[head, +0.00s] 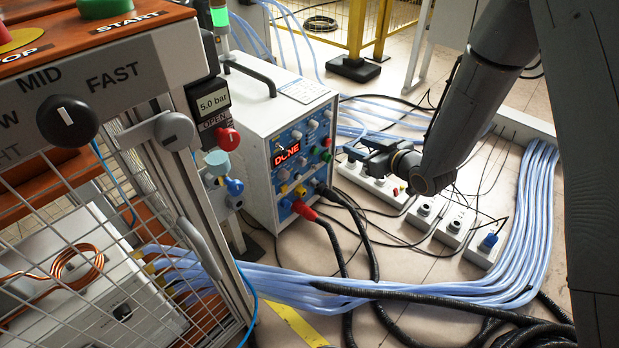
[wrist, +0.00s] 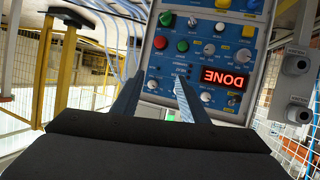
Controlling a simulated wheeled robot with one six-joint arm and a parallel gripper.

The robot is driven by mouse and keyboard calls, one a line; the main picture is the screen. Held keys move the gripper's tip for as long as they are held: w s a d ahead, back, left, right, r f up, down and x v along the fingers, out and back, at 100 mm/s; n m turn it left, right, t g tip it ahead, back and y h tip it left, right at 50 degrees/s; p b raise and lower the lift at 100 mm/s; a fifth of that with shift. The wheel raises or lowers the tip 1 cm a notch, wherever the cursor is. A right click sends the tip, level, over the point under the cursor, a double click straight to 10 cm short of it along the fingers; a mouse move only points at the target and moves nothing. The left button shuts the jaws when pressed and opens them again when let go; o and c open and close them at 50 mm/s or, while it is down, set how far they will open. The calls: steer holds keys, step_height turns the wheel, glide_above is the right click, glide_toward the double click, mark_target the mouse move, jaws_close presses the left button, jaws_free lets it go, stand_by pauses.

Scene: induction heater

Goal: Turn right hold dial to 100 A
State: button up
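The white power unit (head: 258,150) stands on the floor, with a blue control panel (head: 293,158) and a lit red display reading "DONE" (head: 287,155). The panel carries several small pale knobs; one knob (head: 312,124) is near its top. In the wrist view the panel appears upside down, with its display (wrist: 221,77) and a pale knob (wrist: 209,49). The labels are too small to read, so I cannot tell which knob is the right hold dial or its setting. My gripper (head: 351,151) is right of the panel in the head view. Its fingers (wrist: 161,77) are apart and empty, pointing at the panel.
Red and black plugs (head: 304,210) with thick black cables leave the panel's lower edge. Blue hoses (head: 400,285) cross the floor. A mesh cage (head: 90,250) with a control box is at the left.

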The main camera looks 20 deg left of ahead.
mark_target(305, 164)
steer(key=s+a+f+n+g+y+b, duration=0.2)
steer(key=s+a+f+y+b, duration=0.25)
steer(key=a+f+b, duration=0.5)
steer(key=shift+n+y, duration=0.3)
steer(key=shift+y, duration=0.45)
steer(key=x, duration=0.2)
steer(key=f+b+x, duration=0.1)
steer(key=x, duration=0.3)
steer(key=shift+w+a+f+b, duration=0.2)
steer(key=shift+w+f+b, duration=0.1)
steer(key=shift+w, duration=0.15)
steer(key=shift+r, duration=0.1)
jaws_close()
